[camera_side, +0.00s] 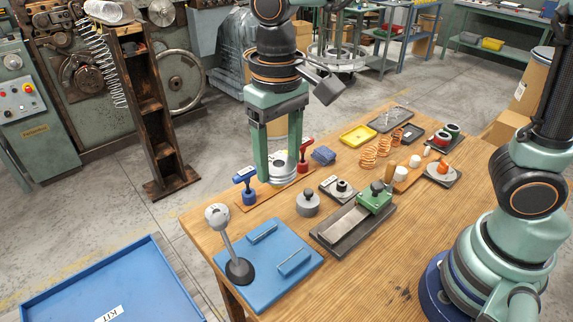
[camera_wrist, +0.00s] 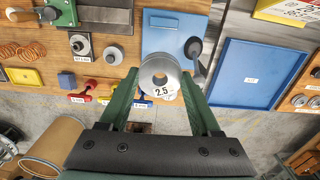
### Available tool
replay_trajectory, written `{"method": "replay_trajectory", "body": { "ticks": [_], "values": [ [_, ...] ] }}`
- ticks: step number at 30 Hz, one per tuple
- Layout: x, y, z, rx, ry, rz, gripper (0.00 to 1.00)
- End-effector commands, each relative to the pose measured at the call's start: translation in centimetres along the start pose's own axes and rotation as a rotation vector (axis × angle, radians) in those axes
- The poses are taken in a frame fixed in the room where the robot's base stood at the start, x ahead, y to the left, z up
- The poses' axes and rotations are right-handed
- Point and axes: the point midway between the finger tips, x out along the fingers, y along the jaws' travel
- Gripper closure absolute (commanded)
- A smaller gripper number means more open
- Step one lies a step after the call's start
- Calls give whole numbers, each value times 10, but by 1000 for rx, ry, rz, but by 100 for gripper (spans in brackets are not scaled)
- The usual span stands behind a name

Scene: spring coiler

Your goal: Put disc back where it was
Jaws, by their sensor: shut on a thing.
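A grey metal disc (camera_side: 283,174) with a centre hole is gripped between the green fingers of my gripper (camera_side: 281,168). It is held above the far left end of the wooden table. In the wrist view the disc (camera_wrist: 159,72) carries a "2.5" label, and a finger of my gripper (camera_wrist: 160,88) is on each side. A small labelled plate with a dark post (camera_side: 340,188) lies on the table, right of the disc. It also shows in the wrist view (camera_wrist: 81,46), with a grey ring around a dark centre.
A grey knobbed weight (camera_side: 307,204), a blue clamp (camera_side: 247,190) and a red clamp (camera_side: 303,158) stand near the disc. A green-headed fixture (camera_side: 374,198) and a blue plate (camera_side: 268,268) with a ball-topped lever (camera_side: 224,232) are nearer. Copper springs (camera_side: 370,157) stand farther right.

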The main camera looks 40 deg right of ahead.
Motion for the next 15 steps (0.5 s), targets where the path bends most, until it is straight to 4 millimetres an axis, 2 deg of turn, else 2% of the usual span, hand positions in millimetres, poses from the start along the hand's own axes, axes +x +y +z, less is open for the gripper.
{"method": "replay_trajectory", "body": {
  "ticks": [5, 9, 15],
  "values": [
    [-1, 39, -23, 66, 1, -1, 100],
    [1, 92, -44, 141, 1, 0, 100],
    [5, 173, -60, 247, 2, 0, 100]
  ]
}}
